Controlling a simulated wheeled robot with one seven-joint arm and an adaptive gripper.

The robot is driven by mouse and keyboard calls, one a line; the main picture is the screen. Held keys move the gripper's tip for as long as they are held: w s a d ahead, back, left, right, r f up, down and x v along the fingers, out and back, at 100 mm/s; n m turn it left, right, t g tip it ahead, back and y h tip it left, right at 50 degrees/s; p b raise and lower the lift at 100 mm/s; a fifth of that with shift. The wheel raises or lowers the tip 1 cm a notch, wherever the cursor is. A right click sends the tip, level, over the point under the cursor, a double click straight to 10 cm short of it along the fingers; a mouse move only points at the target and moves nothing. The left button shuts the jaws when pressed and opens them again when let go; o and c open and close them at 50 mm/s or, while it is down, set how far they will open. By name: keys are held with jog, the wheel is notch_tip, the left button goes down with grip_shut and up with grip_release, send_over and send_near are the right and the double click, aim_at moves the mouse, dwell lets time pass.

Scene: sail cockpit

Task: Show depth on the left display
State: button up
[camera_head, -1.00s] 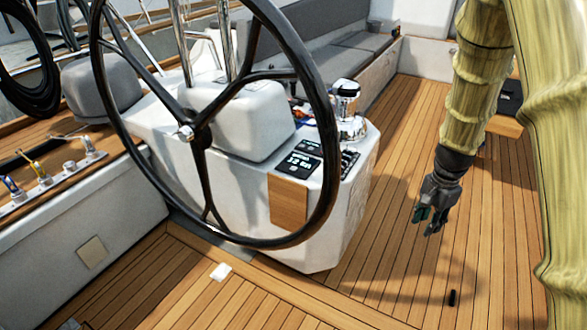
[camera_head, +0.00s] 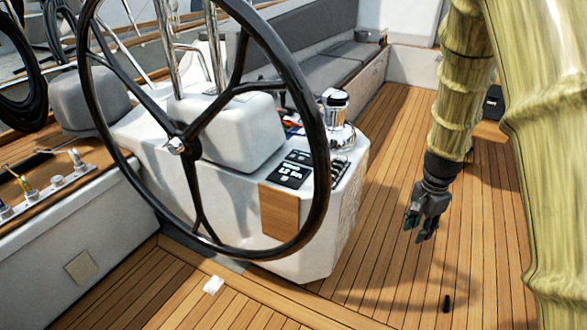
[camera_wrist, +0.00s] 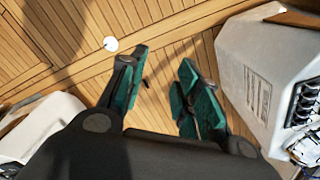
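Two small black displays lie on the sloped top of the white steering pedestal (camera_head: 240,215). The nearer display (camera_head: 288,174) shows pale characters too blurred to read. The farther display (camera_head: 298,156) sits just behind it. A row of dark buttons or switches (camera_head: 340,170) is to their right; similar dark switches (camera_wrist: 305,108) show at the right edge of the wrist view. My gripper (camera_head: 419,232) hangs low over the deck, right of the pedestal and apart from it. Its two green-padded fingers are apart and empty in the wrist view (camera_wrist: 163,60).
A large black steering wheel (camera_head: 322,140) stands before the pedestal, its rim close to the displays. A chrome winch (camera_head: 337,115) stands behind the switches. A white item (camera_head: 213,285) and a small black item (camera_head: 446,303) lie on the deck. The deck right of the pedestal is open.

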grip_shut()
jog(key=shift+f, duration=0.1)
dwell(1.2)
